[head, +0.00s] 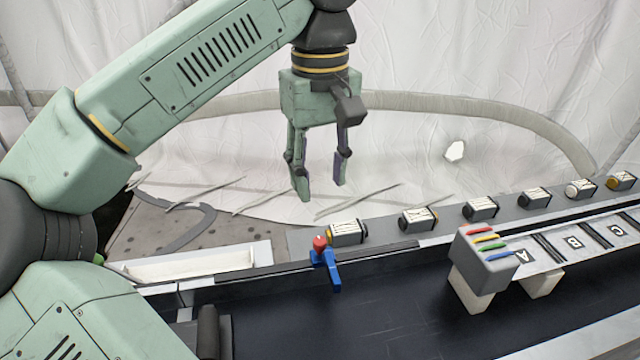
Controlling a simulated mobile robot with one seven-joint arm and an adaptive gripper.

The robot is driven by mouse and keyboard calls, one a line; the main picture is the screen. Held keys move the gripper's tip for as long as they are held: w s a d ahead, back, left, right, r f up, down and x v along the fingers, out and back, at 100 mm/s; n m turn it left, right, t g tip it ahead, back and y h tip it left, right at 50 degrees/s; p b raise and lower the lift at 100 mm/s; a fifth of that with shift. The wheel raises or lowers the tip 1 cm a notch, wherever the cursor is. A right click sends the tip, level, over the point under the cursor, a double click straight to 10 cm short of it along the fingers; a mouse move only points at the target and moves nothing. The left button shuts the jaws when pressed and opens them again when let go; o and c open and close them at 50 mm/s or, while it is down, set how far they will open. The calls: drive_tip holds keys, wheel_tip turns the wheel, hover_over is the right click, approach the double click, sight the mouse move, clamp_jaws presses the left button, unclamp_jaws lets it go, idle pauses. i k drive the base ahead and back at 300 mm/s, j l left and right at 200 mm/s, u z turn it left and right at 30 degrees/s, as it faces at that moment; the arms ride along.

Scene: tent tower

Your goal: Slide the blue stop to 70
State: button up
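The blue stop (331,272) sits on the dark rail (390,247) at the near edge of the grey ledge, with a red knob (320,242) on its top. Its blue arm reaches down over the dark belt. No scale numbers can be read along the rail, so its setting cannot be told. My gripper (322,192) hangs above and behind the stop, fingers pointing down. The fingers are apart with nothing between them. The gripper is clear of the stop and the ledge.
Several small dark blocks with pale labels, one of them a yellow-ended block (348,232), stand along the ledge. A grey box with coloured strips (485,258) stands at right beside lettered slots A, B, C. A white tray (190,264) lies left.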

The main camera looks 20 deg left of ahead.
sight(327, 268)
drive_tip(key=k+l, duration=0.2)
drive_tip(key=k, duration=0.3)
drive_tip(key=k+l, duration=0.2)
drive_tip(key=k, duration=0.25)
